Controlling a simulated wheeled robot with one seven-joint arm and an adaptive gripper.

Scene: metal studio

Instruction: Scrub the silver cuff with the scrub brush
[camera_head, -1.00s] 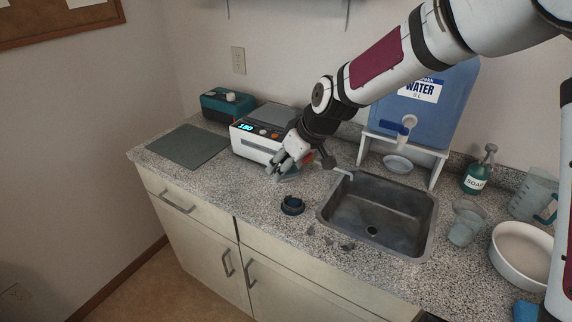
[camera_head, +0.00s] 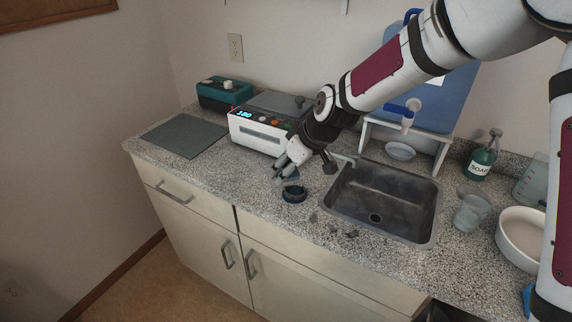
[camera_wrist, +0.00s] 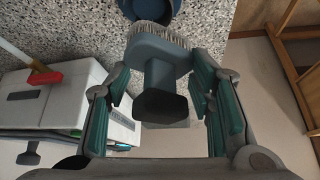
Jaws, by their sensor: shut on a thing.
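My gripper (camera_head: 283,172) is over the counter, just behind and left of a small dark round ring-like thing (camera_head: 294,194). In the wrist view my gripper (camera_wrist: 160,92) is shut on the scrub brush (camera_wrist: 155,50), its grey head and pale bristles pointing toward the top and its dark handle between the green-padded fingers. A dark blue round dish or ring (camera_wrist: 150,8) is partly cut off at the top, close beyond the bristles. I cannot tell whether the silver cuff is this dark ring or lies in it; no clearly silver cuff shows.
The sink (camera_head: 380,200) is right of the ring, with small dark bits (camera_head: 352,234) by its front edge. A white device with a lit display (camera_head: 258,132) stands behind my gripper. A soap bottle (camera_head: 481,160), clear cup (camera_head: 471,213) and white bowl (camera_head: 520,240) are at right.

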